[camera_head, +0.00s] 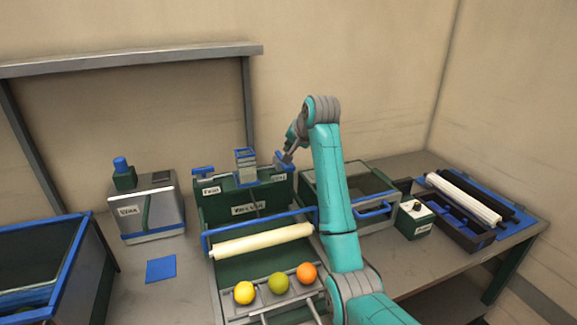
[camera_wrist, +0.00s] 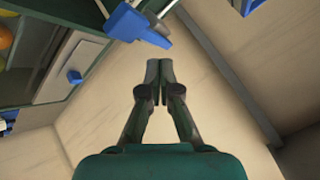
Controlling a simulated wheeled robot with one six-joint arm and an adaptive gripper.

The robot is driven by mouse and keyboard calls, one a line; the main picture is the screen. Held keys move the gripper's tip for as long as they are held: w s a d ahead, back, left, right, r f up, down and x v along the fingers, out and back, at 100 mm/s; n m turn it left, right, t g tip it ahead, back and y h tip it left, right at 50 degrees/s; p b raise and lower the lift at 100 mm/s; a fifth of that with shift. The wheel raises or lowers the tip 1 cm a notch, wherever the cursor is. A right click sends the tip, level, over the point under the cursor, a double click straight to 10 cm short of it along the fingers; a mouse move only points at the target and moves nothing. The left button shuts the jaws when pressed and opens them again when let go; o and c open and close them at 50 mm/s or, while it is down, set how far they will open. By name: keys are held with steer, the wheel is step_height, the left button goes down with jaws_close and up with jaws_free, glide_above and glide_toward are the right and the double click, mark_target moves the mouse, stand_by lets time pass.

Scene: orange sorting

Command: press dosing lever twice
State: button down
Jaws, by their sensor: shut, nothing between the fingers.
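The green dosing station (camera_head: 240,209) stands mid-table with a blue lever at each top end. The left blue lever (camera_head: 203,170) has a white label below it. The right blue lever (camera_head: 279,167) is partly hidden by my gripper (camera_head: 286,157); the labels are too small to read surely. In the wrist view my gripper (camera_wrist: 161,64) is shut and empty, its fingertips together. A blue lever (camera_wrist: 139,22) shows just beyond and left of the fingertips; I cannot tell whether they touch.
A yellow, a green and an orange fruit (camera_head: 306,273) lie in a row in front below a cream roller (camera_head: 262,241). A grey box (camera_head: 155,212) stands left, an open-topped green bin (camera_head: 372,184) right. A small button box (camera_head: 414,220) and dark tray (camera_head: 458,222) sit further right.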

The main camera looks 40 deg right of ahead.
steer(key=shift+r, duration=1.1)
